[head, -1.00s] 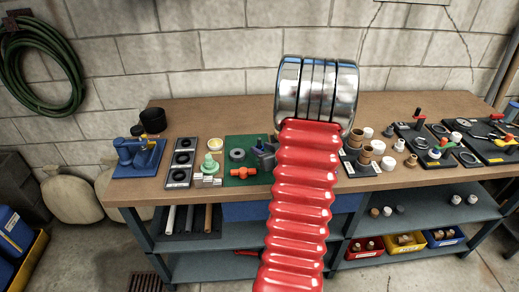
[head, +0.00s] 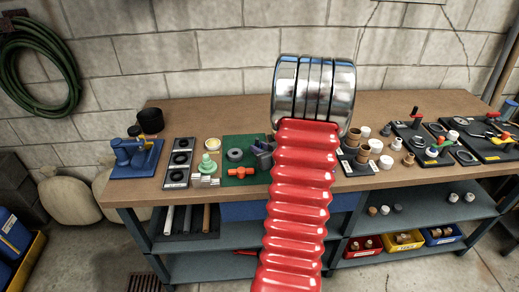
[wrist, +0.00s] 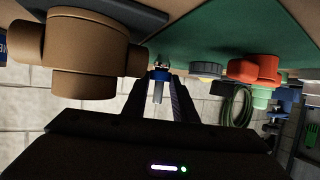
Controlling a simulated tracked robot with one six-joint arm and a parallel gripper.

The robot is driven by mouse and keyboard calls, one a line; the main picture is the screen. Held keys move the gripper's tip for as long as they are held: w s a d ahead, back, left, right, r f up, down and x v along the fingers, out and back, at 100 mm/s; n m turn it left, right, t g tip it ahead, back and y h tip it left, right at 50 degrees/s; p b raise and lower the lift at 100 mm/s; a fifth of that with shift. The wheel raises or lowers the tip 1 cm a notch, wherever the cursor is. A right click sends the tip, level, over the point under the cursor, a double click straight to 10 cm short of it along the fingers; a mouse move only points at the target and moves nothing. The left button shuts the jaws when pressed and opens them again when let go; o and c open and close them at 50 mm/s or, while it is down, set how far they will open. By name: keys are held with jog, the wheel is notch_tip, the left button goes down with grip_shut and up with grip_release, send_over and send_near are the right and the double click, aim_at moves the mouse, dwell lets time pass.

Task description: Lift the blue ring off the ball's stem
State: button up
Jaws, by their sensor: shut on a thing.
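In the wrist view, where the bench appears at the top, a small blue ring (wrist: 158,75) sits between the tips of my gripper (wrist: 161,78), around a thin silver stem (wrist: 158,94). A small shiny ball shows at one end of the stem. The two dark fingers are closed in on the ring. I cannot tell how far along the stem the ring is. In the head view, my gripper (head: 263,156) is a dark shape over the right edge of the green mat (head: 238,183); my red arm hides much of that area, and the ring is not clear there.
A brown pipe fitting (wrist: 85,52) stands close beside my gripper in the wrist view. A grey disc (head: 235,155) and an orange valve (head: 240,173) lie on the mat. A green fitting (head: 208,166) stands to its left. The bench's back strip is clear.

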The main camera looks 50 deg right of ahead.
notch_tip(320, 180, up, 10)
dwell(0.6)
